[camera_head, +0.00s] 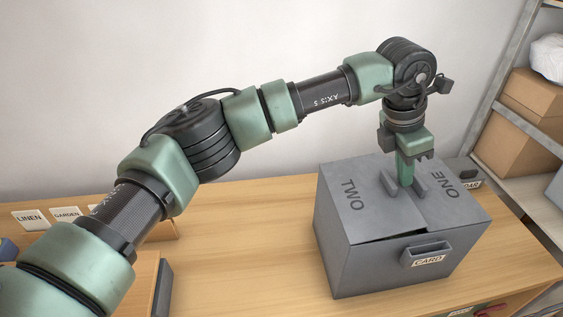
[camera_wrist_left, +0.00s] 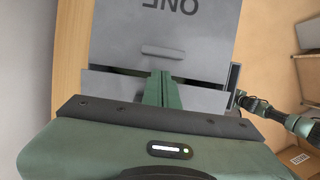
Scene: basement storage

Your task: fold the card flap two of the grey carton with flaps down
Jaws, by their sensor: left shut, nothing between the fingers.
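The grey carton (camera_head: 368,270) stands on the wooden table. Card flap two (camera_head: 352,200), marked TWO, covers its left half and lies almost flat, with a dark gap under its front edge. Flap one (camera_head: 447,191), marked ONE, covers the right half and lies about level; it also shows in the left wrist view (camera_wrist_left: 165,25). Each flap has a small raised grip bar. My left gripper (camera_head: 406,181) points down, shut and empty, at the middle seam between the bars. Its closed fingers show in the left wrist view (camera_wrist_left: 160,90). Whether they touch a flap is unclear.
A handle with a CARD label (camera_head: 428,261) juts from the carton's front. Trays labelled LINEN (camera_head: 30,219) and GARDEN stand at the left. A shelf with cardboard boxes (camera_head: 535,97) is at the right. Another arm of mine (camera_wrist_left: 275,112) shows small in the wrist view.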

